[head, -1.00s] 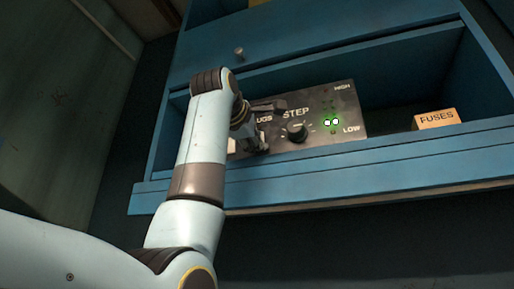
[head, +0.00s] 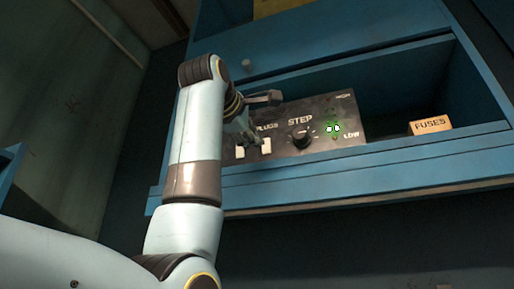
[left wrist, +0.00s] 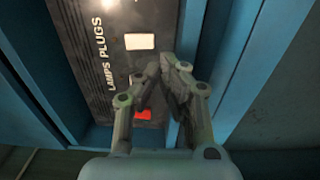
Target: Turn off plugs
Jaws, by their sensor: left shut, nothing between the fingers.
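A black control panel (head: 318,112) sits in the blue cabinet, with "PLUGS" and "STEP" lettering. Two white switches show below the lettering in the head view, a left one (head: 240,152) and a right one (head: 266,146). In the left wrist view, a white switch (left wrist: 140,41) is beside the word PLUGS. A red patch (left wrist: 143,115) shows lower, beside LAMPS, partly behind a finger. My left gripper (head: 252,138) is shut and empty at the switches; its fingertips also show in the left wrist view (left wrist: 161,66), just below the white switch. Contact cannot be told. My right gripper is out of view.
A round STEP knob (head: 301,137) and green lights (head: 332,128) are to the right on the panel. A FUSES label (head: 431,125) stands further right on the shelf. The blue cabinet's front ledge (head: 350,174) runs below the panel.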

